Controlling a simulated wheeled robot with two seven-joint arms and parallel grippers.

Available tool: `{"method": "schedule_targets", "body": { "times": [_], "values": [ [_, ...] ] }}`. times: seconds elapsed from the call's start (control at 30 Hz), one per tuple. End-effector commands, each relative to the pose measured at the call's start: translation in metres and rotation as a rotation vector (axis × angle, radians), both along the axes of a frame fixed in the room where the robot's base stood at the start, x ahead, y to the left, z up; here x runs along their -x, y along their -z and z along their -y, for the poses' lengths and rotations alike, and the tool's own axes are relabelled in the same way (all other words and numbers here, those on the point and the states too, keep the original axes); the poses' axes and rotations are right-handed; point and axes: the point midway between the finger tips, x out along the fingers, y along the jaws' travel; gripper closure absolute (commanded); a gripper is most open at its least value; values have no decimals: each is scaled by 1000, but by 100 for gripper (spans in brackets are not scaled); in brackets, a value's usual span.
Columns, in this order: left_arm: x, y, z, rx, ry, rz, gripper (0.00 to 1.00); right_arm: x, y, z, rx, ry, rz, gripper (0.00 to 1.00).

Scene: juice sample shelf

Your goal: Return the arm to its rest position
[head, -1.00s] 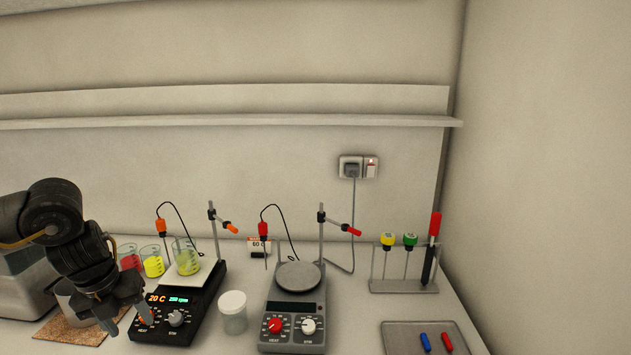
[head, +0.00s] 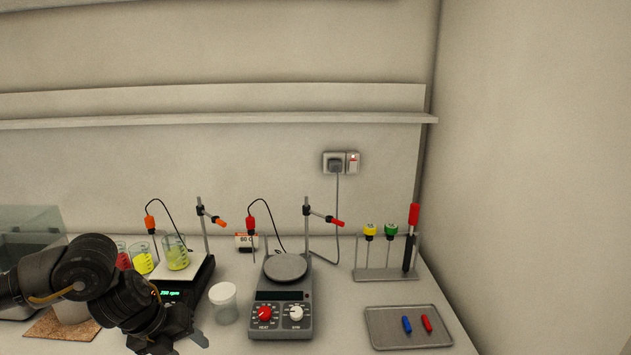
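My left arm comes in from the left, and its gripper (head: 178,342) is low in the head view. It is in front of the black hotplate (head: 199,290) and covers much of its control panel. The gripper tips are partly cut off by the frame's lower edge, so I cannot tell whether it is open or shut. I see nothing in it. My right arm and gripper are not in view.
Beakers with red and yellow liquid (head: 142,262) stand behind my arm. A white-lidded jar (head: 224,305) is close to the gripper's right. A grey hotplate (head: 281,317), a probe rack (head: 388,276) and a tray (head: 430,339) with two stir bars stand further right.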

Motion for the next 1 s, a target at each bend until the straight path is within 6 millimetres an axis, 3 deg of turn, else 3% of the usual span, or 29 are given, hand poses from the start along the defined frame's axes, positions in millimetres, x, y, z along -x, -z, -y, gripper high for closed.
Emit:
{"method": "schedule_targets", "body": {
  "times": [0.1,0.3,0.4,0.5,0.67,0.83,1.0],
  "values": [
    [7,24,58,112,25,30,48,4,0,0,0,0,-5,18],
    [33,42,171,438,-66,82,48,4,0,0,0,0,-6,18],
    [46,40,210,613,-198,79,48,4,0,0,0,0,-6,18],
    [56,36,230,773,-383,53,48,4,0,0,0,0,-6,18],
    [68,41,223,965,-783,-26,48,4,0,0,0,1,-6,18],
    [93,78,172,1040,-1314,-147,48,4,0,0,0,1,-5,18],
    [144,128,109,978,-1802,-252,48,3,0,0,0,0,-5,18]
  ]
}}
